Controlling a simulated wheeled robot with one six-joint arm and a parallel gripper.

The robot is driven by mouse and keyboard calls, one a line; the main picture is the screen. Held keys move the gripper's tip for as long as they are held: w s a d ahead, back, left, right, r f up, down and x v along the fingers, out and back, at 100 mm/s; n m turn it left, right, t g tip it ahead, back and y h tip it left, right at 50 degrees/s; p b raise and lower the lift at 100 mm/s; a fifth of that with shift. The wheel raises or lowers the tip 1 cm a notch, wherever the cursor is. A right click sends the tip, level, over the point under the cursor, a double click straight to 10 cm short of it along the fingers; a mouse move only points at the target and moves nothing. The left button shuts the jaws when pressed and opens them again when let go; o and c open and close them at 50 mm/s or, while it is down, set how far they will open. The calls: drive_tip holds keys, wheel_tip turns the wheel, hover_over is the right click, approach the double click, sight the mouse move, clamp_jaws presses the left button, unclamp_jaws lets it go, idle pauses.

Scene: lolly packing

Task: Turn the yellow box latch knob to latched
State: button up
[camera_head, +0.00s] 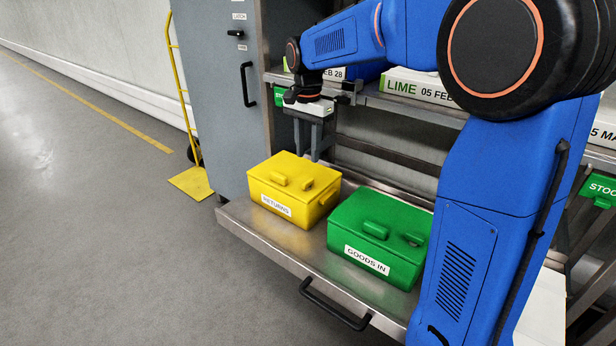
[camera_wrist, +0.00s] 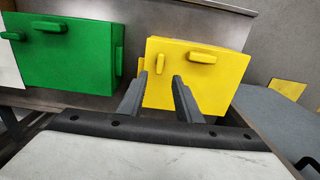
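The yellow box (camera_head: 262,189), labelled RETURNS, sits closed on the metal shelf, and it also shows in the wrist view (camera_wrist: 210,90). Its lid carries a handle (camera_head: 280,179) and, to the right in the head view, a small knob (camera_head: 307,184). In the wrist view the knob (camera_wrist: 160,64) lies left of the handle (camera_wrist: 203,57) and turned across it. My gripper (camera_head: 307,154) is above and behind the box, pointing down. In the wrist view its fingers (camera_wrist: 160,79) are apart with nothing between them, and the knob shows just beyond the gap.
A green box (camera_head: 366,253) labelled GOODS IN stands beside the yellow one, with its own handle and knob. The grey cabinet (camera_head: 224,100) rises at the left. A rail shelf (camera_head: 370,97) with labelled cartons runs behind. The shelf front has a black handle (camera_head: 335,307).

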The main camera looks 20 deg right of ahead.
sight(308, 181)
wheel_tip(308, 181, down, 9)
drive_tip(key=shift+f, duration=0.1)
idle(0.3)
clamp_jaws()
